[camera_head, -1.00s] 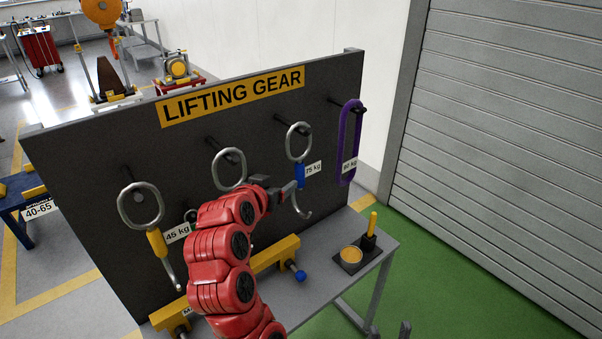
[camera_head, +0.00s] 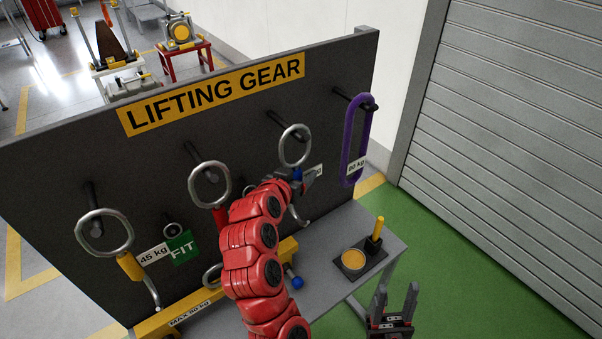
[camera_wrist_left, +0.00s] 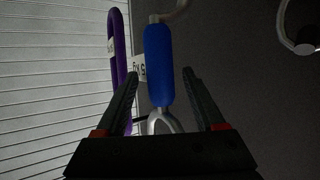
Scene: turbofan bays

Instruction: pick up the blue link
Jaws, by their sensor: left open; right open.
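The blue link (camera_wrist_left: 158,65) hangs upright on the grey board, with a blue sleeve and bare metal at both ends. In the head view only a bit of its blue (camera_head: 297,174) shows below its ring (camera_head: 295,146); my arm and gripper cover the rest. My left gripper (camera_head: 303,183) is at the sleeve. In the left wrist view its open fingers (camera_wrist_left: 161,78) stand either side of the sleeve's lower part, with gaps on both sides. My right gripper (camera_head: 395,305) is open and empty at the lower right, away from the board.
A purple sling (camera_head: 355,140) hangs right of the blue link. A red link (camera_head: 220,215) and a yellow one (camera_head: 130,265) hang to its left. The bench (camera_head: 330,238) below carries a yellow bar (camera_head: 180,312) and a small dark holder with a yellow handle (camera_head: 376,230).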

